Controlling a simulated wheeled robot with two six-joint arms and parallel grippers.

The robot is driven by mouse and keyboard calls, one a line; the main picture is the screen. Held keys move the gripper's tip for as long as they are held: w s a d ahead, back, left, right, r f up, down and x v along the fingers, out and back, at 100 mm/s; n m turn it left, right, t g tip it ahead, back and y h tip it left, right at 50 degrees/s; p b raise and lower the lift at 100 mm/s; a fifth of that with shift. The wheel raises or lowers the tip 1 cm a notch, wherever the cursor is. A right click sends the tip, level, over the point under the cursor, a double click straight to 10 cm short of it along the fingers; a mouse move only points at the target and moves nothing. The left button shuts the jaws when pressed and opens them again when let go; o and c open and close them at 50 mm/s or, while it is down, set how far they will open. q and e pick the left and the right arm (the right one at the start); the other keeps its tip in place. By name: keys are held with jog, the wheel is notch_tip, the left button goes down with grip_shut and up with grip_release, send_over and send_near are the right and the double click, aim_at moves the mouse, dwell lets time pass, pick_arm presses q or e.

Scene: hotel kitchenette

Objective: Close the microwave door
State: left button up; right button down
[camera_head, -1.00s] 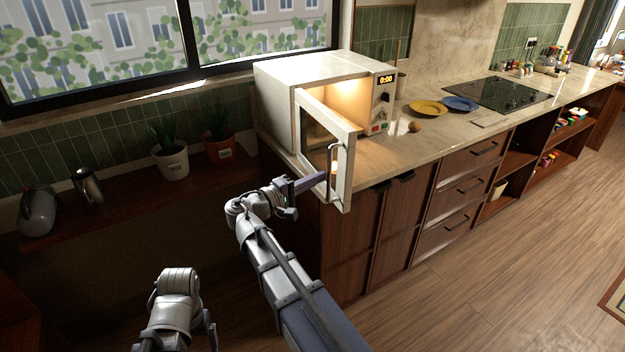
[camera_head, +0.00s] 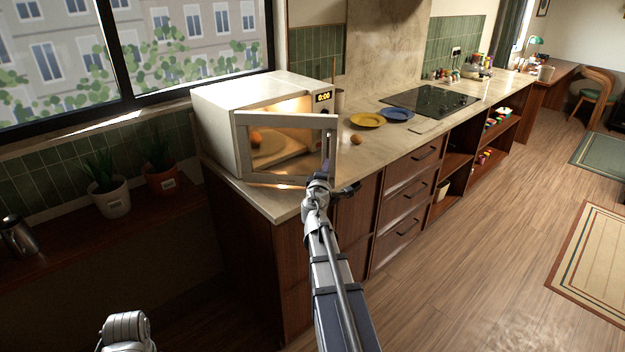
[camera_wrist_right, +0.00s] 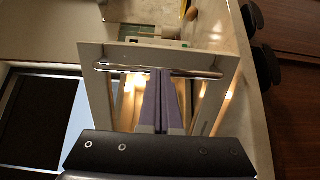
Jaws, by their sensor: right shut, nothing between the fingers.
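The white microwave (camera_head: 212,125) stands on the counter with its door (camera_head: 285,121) partly open, a gap showing at the top of the door on the right. Its lit inside shows through the door window. The silver door handle (camera_head: 325,170) is at the door's right side; in the right wrist view the handle bar (camera_wrist_right: 115,68) runs across the door frame. My right gripper (camera_head: 321,182) is in front of the door's lower right corner. In the right wrist view its fingers (camera_wrist_right: 161,74) are shut and empty, tips at the handle bar; contact is unclear. My left gripper is out of view.
A yellow plate (camera_head: 367,120) and a blue plate (camera_head: 397,114) lie on the counter right of the microwave, with a black cooktop (camera_head: 432,100) beyond. Potted plants (camera_head: 112,202) stand on a lower shelf at left.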

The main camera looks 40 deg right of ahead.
aim_at(332, 149)
jog(key=w+d+n+t+y, duration=0.1)
jog(key=w+d, duration=0.1)
jog(key=d, duration=0.1)
jog(key=w+d+n+t+y, duration=0.1)
jog(key=w+d+y, duration=0.1)
jog(key=w, duration=0.1)
jog(key=w+d+n+t+y, duration=0.2)
jog(key=d, duration=0.1)
jog(key=shift+w+d, duration=0.3)
jog(key=w+d+n+y, duration=0.1)
jog(key=w+d+y, duration=0.1)
jog(key=w, duration=0.5)
jog(key=w+d+n+t+y, duration=0.1)
jog(key=w+d+n+y, duration=0.1)
jog(key=w, duration=0.5)
jog(key=shift+w+d+t, duration=0.2)
jog(key=shift+d+t, duration=0.1)
jog(key=shift+d, duration=0.45)
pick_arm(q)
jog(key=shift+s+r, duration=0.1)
pick_arm(e)
jog(key=shift+w+r, duration=0.1)
jog(key=shift+w, duration=0.05)
